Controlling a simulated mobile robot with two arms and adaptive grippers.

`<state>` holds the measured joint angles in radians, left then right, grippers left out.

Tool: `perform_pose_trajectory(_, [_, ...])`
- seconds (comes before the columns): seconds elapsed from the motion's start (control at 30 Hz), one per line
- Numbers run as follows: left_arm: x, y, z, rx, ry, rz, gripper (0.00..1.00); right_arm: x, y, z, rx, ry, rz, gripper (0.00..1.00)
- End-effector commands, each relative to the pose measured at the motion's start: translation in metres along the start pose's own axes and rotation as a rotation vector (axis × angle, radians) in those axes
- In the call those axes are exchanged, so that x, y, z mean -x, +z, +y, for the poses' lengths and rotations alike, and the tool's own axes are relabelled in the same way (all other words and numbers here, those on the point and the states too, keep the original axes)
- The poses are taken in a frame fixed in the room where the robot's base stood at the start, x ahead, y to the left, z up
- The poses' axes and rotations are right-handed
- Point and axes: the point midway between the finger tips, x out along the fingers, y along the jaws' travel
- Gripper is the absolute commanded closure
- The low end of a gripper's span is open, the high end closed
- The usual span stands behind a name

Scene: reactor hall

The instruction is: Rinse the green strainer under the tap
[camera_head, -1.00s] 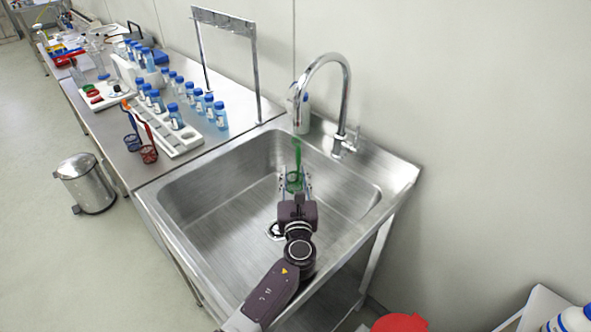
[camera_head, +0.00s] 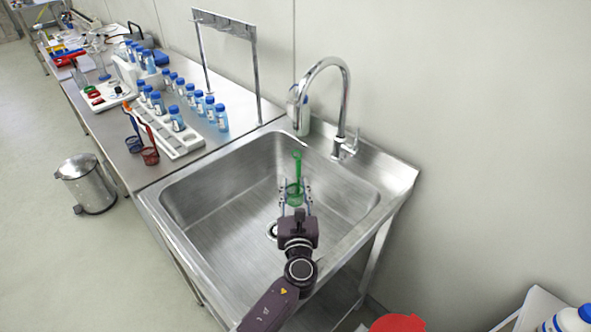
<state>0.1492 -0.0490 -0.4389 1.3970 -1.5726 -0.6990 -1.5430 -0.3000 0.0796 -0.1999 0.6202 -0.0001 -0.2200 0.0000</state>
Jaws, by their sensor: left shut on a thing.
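The green strainer (camera_head: 297,172) is over the basin of the steel sink (camera_head: 215,197), its handle pointing up and its cup low between the fingers. My left gripper (camera_head: 295,196) is shut on the green strainer and reaches over the sink from the front. The tap (camera_head: 346,100) stands at the sink's back right, with its spout curving over the basin. The strainer is below the spout and a little nearer to me. No water stream shows. My right gripper is out of view.
A blue strainer (camera_head: 133,143) and a red strainer (camera_head: 149,155) are on the bench left of the sink, near a white rack and several blue-capped bottles. A soap bottle (camera_head: 303,115) stands behind the sink. A metal bin (camera_head: 87,183) is on the floor.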

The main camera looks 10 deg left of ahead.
Motion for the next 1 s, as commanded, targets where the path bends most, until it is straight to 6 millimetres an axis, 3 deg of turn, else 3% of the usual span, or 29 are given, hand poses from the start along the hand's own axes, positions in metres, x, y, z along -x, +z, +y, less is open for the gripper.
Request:
perform_pose_trajectory(0.5, [0.038, 0.001, 0.01, 0.001, -0.001, 0.0, 0.9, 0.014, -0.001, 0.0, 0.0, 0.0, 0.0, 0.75])
perform_pose_trajectory(1.0, [0.04, 0.0, 0.011, 0.001, -0.001, 0.0, 0.9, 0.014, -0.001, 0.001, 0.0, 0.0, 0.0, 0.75])
